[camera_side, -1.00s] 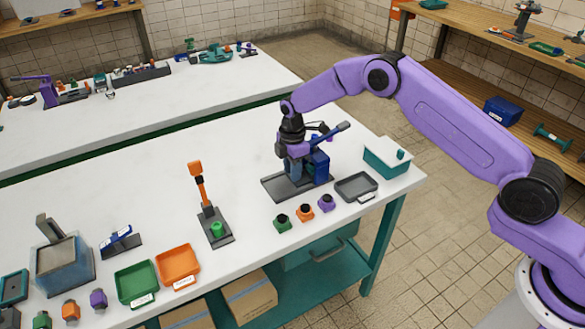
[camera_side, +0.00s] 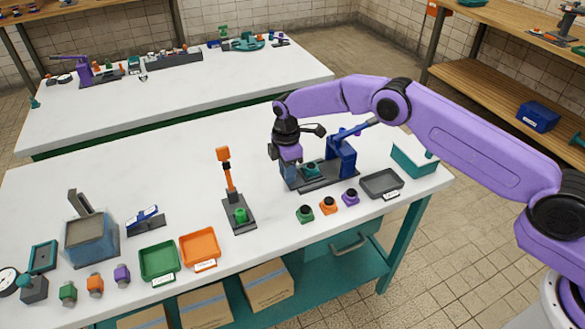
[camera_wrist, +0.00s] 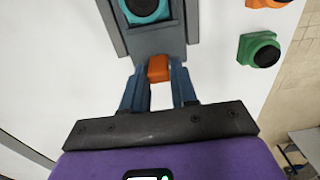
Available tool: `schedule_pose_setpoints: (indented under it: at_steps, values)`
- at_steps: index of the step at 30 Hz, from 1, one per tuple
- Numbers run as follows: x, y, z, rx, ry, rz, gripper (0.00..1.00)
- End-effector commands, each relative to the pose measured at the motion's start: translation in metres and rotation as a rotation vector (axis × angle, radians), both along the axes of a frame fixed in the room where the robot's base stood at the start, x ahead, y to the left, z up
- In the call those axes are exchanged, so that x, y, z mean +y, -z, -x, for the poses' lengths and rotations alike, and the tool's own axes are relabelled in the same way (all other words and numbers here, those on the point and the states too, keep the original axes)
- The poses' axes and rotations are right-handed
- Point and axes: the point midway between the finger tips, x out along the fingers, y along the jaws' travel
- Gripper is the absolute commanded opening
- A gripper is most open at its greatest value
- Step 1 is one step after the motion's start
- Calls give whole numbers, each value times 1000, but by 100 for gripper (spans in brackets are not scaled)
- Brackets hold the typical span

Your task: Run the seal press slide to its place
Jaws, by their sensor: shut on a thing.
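The seal press has a blue column (camera_side: 341,157) with a long blue lever and stands on a dark base near the right end of the white bench. Its grey slide (camera_wrist: 160,42) carries a teal round seat (camera_wrist: 146,10), which also shows in the side view (camera_side: 312,169) left of the column. My gripper (camera_side: 290,178) is at the left end of the press base, pointing down. In the wrist view my gripper (camera_wrist: 159,76) is shut on the orange tab (camera_wrist: 158,67) at the slide's near end. The slide's far end is out of the wrist view.
Green (camera_side: 305,213), orange (camera_side: 328,205) and purple (camera_side: 350,197) parts stand in front of the press. A dark tray (camera_side: 382,183) and a teal box (camera_side: 413,160) are to its right. An upright orange-handled tool (camera_side: 228,175) stands left, with clear bench between.

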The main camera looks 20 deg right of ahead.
Motion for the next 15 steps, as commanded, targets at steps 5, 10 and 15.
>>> schedule_pose_setpoints:
  at_steps: [5, 10, 15]
  values:
    - [7, -1, 0, -9, -8, -7, 0]
    - [6, -1, 1, -8, -8, -6, 49]
    - [5, -1, 0, -6, -6, -5, 49]
